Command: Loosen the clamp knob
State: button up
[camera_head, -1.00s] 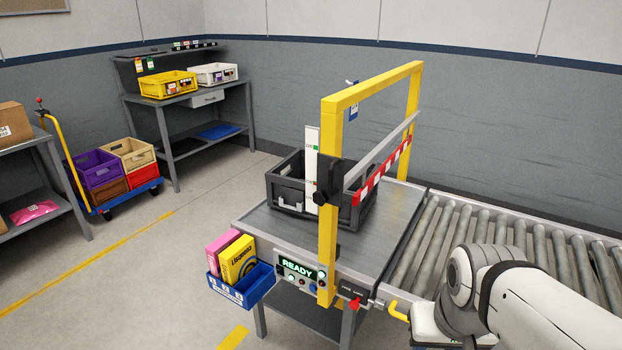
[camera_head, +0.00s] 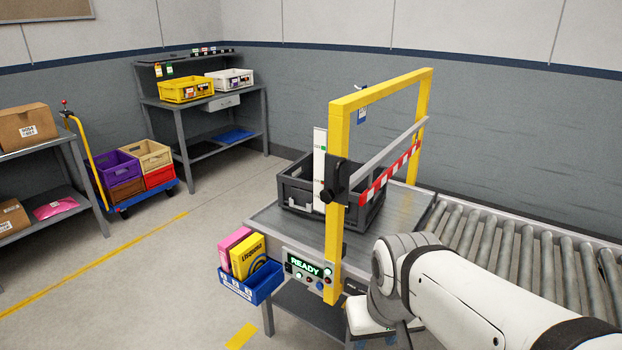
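The black clamp knob (camera_head: 328,194) sits on the near post of the yellow gate frame (camera_head: 337,240), beside a white scale strip (camera_head: 319,165). A grey crossbar with a red-and-white striped bar (camera_head: 390,172) runs back from the clamp across the frame. My white arm reaches in from the lower right, with its bend to the right of the near post. My gripper cannot be made out; the arm's far end is low behind the post's foot and its fingers do not show.
A dark grey crate (camera_head: 297,190) stands on the metal table under the gate. A control panel (camera_head: 305,268) reading READY and a blue bin (camera_head: 250,284) with boxes are on the table's front. A roller conveyor (camera_head: 520,255) extends right. Floor at left is open.

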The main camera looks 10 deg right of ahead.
aim_at(327, 196)
jog(key=u, duration=0.05)
jog(key=k, duration=1.25)
jog(key=u, duration=0.35)
jog(key=i, duration=1.65)
jog(key=z, duration=0.6)
